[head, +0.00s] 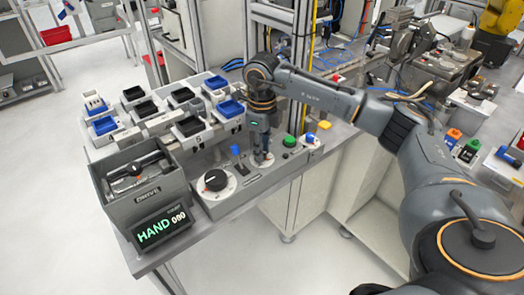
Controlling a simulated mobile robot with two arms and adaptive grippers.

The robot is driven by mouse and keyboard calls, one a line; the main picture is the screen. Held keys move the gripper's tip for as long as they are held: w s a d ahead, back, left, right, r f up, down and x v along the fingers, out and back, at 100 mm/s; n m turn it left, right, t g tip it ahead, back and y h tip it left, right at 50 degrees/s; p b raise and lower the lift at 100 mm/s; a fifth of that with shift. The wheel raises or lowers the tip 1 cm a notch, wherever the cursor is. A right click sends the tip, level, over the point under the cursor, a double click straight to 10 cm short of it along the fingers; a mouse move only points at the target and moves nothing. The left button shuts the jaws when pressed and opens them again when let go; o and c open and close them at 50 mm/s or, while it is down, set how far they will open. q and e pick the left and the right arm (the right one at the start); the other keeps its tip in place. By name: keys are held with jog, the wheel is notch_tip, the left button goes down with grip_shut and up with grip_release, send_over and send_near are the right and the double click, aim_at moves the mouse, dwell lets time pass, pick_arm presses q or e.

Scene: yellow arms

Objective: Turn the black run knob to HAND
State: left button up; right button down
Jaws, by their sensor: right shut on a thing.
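My right gripper (263,156) reaches down from above onto a pale round dial plate (270,162) on the grey control panel. It is shut on the black run knob there, which the fingers mostly hide, so I cannot read its pointer. The display (162,228) at the panel's left end shows HAND in green and 000 in white. A larger black knob (215,180) on a white dial sits to the left, apart from the gripper. My left gripper is not in view.
A blue-topped lever (235,150) stands close left of the gripper. A green button (289,141) and a blue switch (310,138) are to its right. The grey DRIVE box (147,205) stands at left. Several black and blue bins fill the rack behind.

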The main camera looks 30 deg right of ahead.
jog(key=shift+n, duration=0.8)
jog(key=shift+b, duration=0.3)
jog(key=c, duration=1.1)
grip_release()
jog(key=shift+r, duration=0.1)
notch_tip(320, 180, up, 12)
jog(key=shift+f, duration=0.1)
